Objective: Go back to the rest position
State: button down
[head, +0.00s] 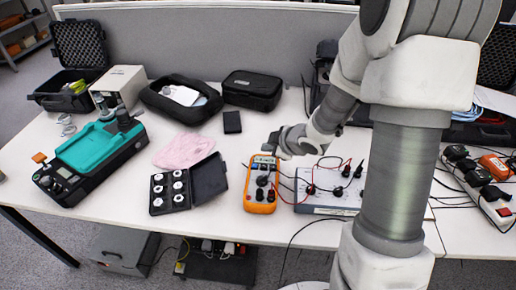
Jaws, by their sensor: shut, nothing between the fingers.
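My gripper (269,146) is at the end of my arm, which comes in from the right. It is just above the upper end of an orange multimeter (260,200) lying on the white table (115,205). The gripper is shut and holds nothing. Whether its fingertips touch the multimeter, I cannot tell. A red and a black lead run from the multimeter to a grey-white panel (320,190) with several plugs, which my arm partly hides.
A teal-topped device (90,150), a black case of white round pieces (170,190), a pink cloth (183,152) and black cases (252,90) stand left and behind. A power strip (500,212) lies right. Cables hang over the front edge. A grey partition (200,45) stands behind.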

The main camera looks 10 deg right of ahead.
jog(key=shift+r, duration=0.1)
jog(key=s+d+r+m+h+p, duration=0.2)
jog(key=s+d+r+m+h, duration=0.1)
jog(key=r, duration=0.6)
jog(key=s+d+r+m+h+p, duration=0.2)
jog(key=s+r+m+h+p, duration=0.15)
jog(key=r, duration=0.55)
jog(key=s+a+r+m+g+y+p, duration=0.1)
jog(key=s+a+r+m, duration=0.1)
jog(key=s, duration=0.4)
jog(key=s+a+r+m+g+p, duration=0.1)
jog(key=s+a+r+m, duration=0.1)
jog(key=s+r, duration=0.3)
jog(key=s+a+r+m+y+p, duration=0.1)
jog(key=s+r+m+p, duration=0.1)
jog(key=s, duration=0.6)
notch_tip(320, 180, up, 2)
jog(key=shift+s+a+m+g+y, duration=0.25)
jog(key=shift+a+m+g+y, duration=0.15)
jog(key=shift+m, duration=0.25)
